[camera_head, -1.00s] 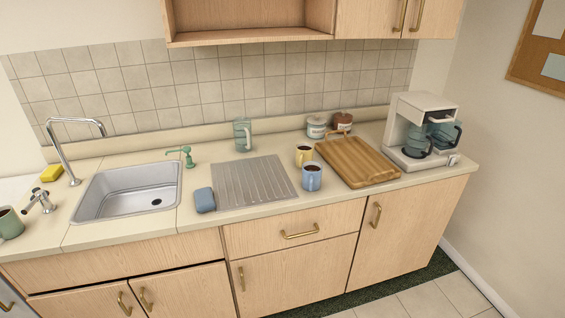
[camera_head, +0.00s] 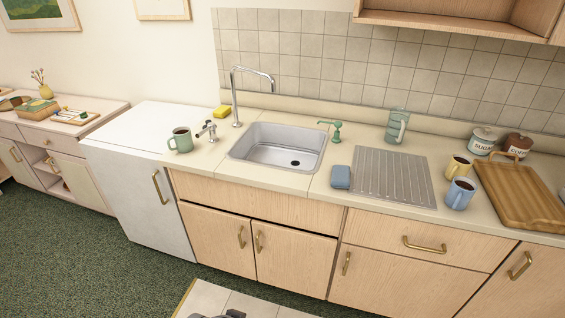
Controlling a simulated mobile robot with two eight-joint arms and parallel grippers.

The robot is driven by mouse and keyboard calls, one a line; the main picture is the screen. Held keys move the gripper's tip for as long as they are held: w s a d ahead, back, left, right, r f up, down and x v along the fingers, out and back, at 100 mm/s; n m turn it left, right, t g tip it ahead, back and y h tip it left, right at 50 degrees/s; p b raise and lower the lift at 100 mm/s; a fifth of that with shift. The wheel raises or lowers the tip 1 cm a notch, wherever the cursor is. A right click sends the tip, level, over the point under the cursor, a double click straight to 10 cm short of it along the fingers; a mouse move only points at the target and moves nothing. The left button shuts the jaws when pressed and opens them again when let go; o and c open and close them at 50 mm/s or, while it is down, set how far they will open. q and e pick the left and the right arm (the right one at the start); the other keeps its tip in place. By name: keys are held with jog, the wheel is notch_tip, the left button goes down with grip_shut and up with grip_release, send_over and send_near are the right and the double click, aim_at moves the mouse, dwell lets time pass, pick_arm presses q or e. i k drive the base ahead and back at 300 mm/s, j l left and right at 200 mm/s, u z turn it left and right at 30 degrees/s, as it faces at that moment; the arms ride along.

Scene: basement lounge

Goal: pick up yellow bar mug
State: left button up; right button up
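A yellow mug (camera_head: 457,167) with dark contents stands upright on the counter at the right. It is just right of the ribbed metal drainboard and left of the wooden tray. A blue mug (camera_head: 459,194) with dark contents stands close in front of it and slightly overlaps it in the view.
The counter (camera_head: 288,183) also holds a green mug (camera_head: 181,140), a sink (camera_head: 240,148), a blue sponge-like block (camera_head: 341,177), a drainboard (camera_head: 375,192), a glass pitcher (camera_head: 397,125), a wooden tray (camera_head: 508,205) and two canisters. Open carpet (camera_head: 100,265) lies at lower left.

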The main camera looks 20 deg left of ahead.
aim_at(460, 164)
jog(key=i+l+z, duration=0.1)
jog(key=i+l, duration=0.2)
jog(key=l, duration=0.2)
jog(key=i+l+z, duration=0.15)
jog(key=i+l, duration=0.2)
jog(key=l, duration=0.15)
